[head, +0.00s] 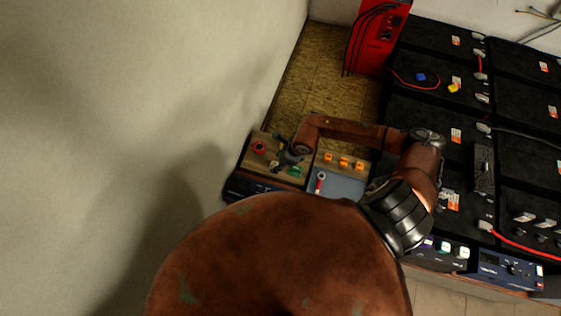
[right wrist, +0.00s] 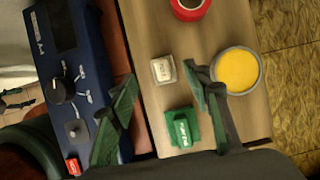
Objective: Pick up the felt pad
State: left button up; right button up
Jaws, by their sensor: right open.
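A small off-white square block (right wrist: 163,70) with faint marks on top lies on the wooden board (right wrist: 150,25) in the right wrist view. It may be the felt pad, but I cannot tell for certain. My right gripper (right wrist: 160,73) is open, with its green fingers on either side of the block in the picture. I cannot tell the height between fingertips and board. In the head view my right gripper (head: 285,157) is over the wooden board at the left, and the block is not clear there. My left gripper is not in view.
A green block (right wrist: 182,128), a round yellow-topped container (right wrist: 237,70) and a red ring-shaped thing (right wrist: 190,7) stand close around. A blue device with knobs (right wrist: 75,70) borders the board. Black batteries (head: 430,85) fill the right, a pale wall (head: 150,80) the left.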

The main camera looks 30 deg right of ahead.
aim_at(275, 163)
jog(key=x, duration=0.4)
jog(key=shift+w+d, duration=0.1)
jog(key=shift+w, duration=0.1)
jog(key=shift+c, duration=0.3)
jog(key=c, duration=1)
